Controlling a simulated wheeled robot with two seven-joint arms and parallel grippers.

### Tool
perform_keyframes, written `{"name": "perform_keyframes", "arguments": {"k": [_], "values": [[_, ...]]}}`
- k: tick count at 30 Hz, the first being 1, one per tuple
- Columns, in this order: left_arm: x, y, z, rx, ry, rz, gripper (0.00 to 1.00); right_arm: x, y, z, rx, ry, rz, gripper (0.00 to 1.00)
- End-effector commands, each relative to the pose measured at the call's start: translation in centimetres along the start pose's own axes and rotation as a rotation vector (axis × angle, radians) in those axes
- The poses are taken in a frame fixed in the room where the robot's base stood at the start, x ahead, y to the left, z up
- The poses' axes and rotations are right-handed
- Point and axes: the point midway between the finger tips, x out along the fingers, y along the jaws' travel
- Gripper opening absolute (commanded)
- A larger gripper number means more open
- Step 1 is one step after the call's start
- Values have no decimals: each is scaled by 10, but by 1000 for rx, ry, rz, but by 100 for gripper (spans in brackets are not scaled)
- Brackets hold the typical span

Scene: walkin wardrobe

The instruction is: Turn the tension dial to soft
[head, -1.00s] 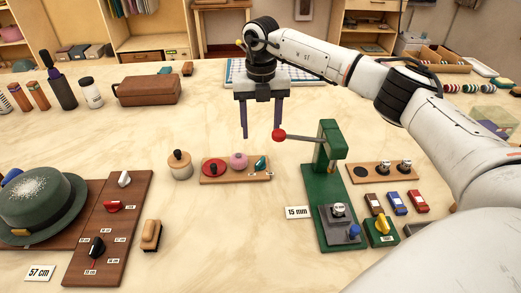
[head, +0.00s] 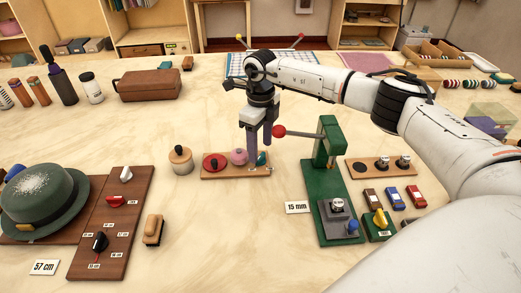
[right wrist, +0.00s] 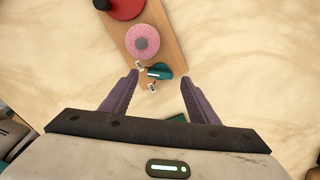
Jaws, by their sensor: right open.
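In the right wrist view the teal dial (right wrist: 159,71) has a white mark and two small labels, too small to read. My right gripper (head: 259,149) is open and points down over the dial. In the right wrist view its fingertips (right wrist: 159,76) stand on either side of the dial, apart from it. Whether they reach down to its height I cannot tell. My left gripper is out of view.
A green press (head: 328,190) with a red-knobbed lever (head: 279,131) stands close to the right of my gripper. A lidded wooden pot (head: 180,161) is left of the board. The table in front of the board is clear.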

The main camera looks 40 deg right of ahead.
Motion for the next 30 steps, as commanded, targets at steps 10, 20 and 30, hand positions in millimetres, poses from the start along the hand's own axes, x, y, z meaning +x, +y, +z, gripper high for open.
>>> {"name": "perform_keyframes", "arguments": {"k": [10, 20, 30], "values": [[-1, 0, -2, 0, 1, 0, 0, 27, 0, 0, 1, 0, -1, 55], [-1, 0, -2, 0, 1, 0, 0, 27, 0, 0, 1, 0, -1, 33], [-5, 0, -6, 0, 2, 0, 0, 25, 0, 0, 93, 0, 1, 14]]}}
